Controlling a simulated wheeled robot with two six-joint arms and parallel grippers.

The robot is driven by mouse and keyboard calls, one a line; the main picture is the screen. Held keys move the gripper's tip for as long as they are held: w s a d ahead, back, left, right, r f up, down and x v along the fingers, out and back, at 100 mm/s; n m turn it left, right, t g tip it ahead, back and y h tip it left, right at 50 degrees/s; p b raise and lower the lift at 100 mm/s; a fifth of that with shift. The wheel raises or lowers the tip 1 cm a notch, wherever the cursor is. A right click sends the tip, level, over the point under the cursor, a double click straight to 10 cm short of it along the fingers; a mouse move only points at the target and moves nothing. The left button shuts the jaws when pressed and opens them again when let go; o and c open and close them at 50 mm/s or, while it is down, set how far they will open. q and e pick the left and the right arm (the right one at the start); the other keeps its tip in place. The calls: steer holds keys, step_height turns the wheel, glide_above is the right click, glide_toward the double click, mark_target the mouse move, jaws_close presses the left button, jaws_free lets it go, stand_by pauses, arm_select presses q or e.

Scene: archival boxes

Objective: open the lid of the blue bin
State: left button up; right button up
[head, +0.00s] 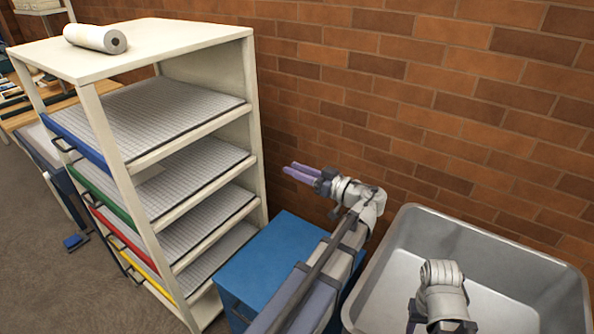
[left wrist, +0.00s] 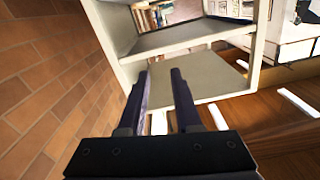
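The blue bin (head: 262,262) stands on the floor between the shelf unit and a grey metal tub. Its flat blue top looks closed; its right part is hidden behind my left arm. My left gripper (head: 288,171) is above and behind the bin, near the brick wall, with its purple fingers pointing left toward the shelf unit. In the left wrist view the two dark fingers (left wrist: 160,75) are apart with nothing between them. The bin cannot be made out in that view. Part of my right arm shows at the lower right of the head view, but its fingers do not show.
A cream shelf unit (head: 249,95) with grey shelves and coloured front strips stands left of the bin, a white roll (head: 92,37) on top. The deep, empty-looking metal tub (head: 400,250) stands to the right. A brick wall (head: 440,120) closes off the back.

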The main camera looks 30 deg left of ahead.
arm_select(q)
jaws_close()
stand_by(0.3)
steer(key=shift+c, duration=2.1)
jaws_free()
steer(key=o, duration=0.7)
steer(key=shift+d, duration=0.1)
steer(key=d, duration=0.7)
steer(key=shift+s+d, duration=0.3)
steer(key=shift+c, duration=0.2)
